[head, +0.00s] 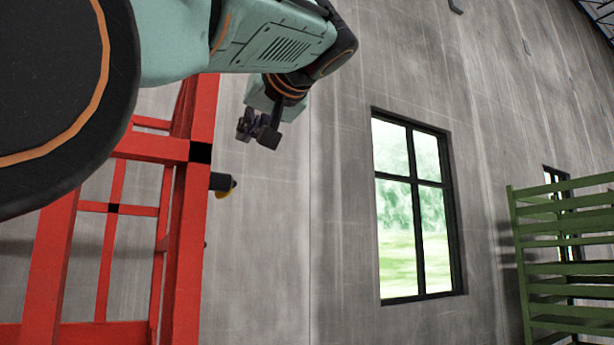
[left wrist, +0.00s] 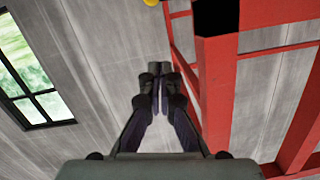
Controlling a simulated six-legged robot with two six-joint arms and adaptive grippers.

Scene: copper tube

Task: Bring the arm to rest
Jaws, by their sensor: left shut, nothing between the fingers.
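My left arm comes in from the upper left of the head view, teal and black, with its links across the top. My left gripper (head: 258,128) hangs at the end of it, in front of the grey wall and to the right of the red frame. In the left wrist view the two dark fingers of the gripper (left wrist: 159,72) meet at their tips. It is shut with nothing between the fingers. No copper tube shows in either view. My right gripper is not in view.
A red metal frame (head: 188,235) stands at the left, close to my left arm. A dark, yellow-tipped part (head: 222,184) sticks out beside it. The grey wall (head: 275,250) has a window (head: 415,210). A green slatted rack (head: 560,240) stands at the right.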

